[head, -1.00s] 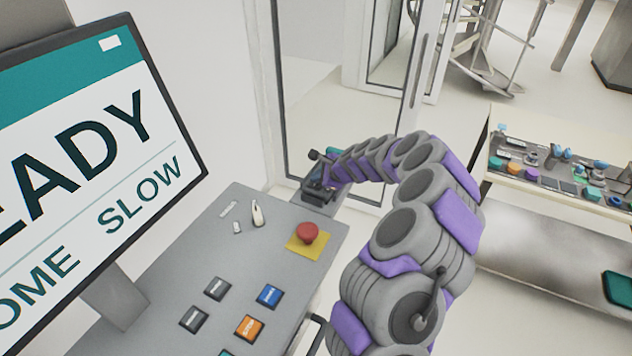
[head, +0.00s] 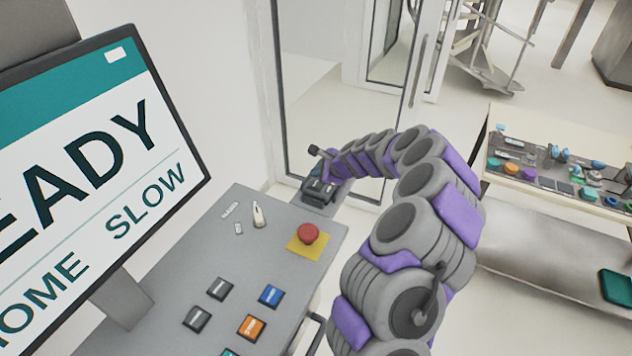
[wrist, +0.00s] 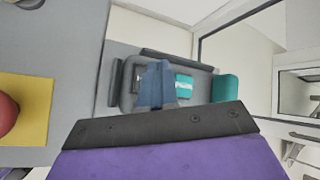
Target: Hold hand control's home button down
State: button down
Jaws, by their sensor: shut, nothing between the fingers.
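The hand control (wrist: 128,98) is a grey unit in a dark holder at the console's far corner; it also shows in the head view (head: 318,190), partly behind my arm's end. In the wrist view it has a small dark button left of the fingers and a teal button (wrist: 184,84) with white lettering right of them. I cannot read which one is home. My gripper (wrist: 155,70) is shut and empty, its blue-grey fingertips over the control's face between these buttons. Whether they touch it, I cannot tell.
A red emergency button (head: 308,234) on a yellow plate and several coloured buttons sit on the console (head: 180,270). The monitor (head: 100,170) partly shows "READY" and "HOME SLOW". A glass door (head: 340,100) stands behind; a cluttered table (head: 560,185) is at right.

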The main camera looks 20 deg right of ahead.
aim_at(318, 184)
jog(key=shift+r+p, duration=1.65)
jog(key=shift+r, duration=0.5)
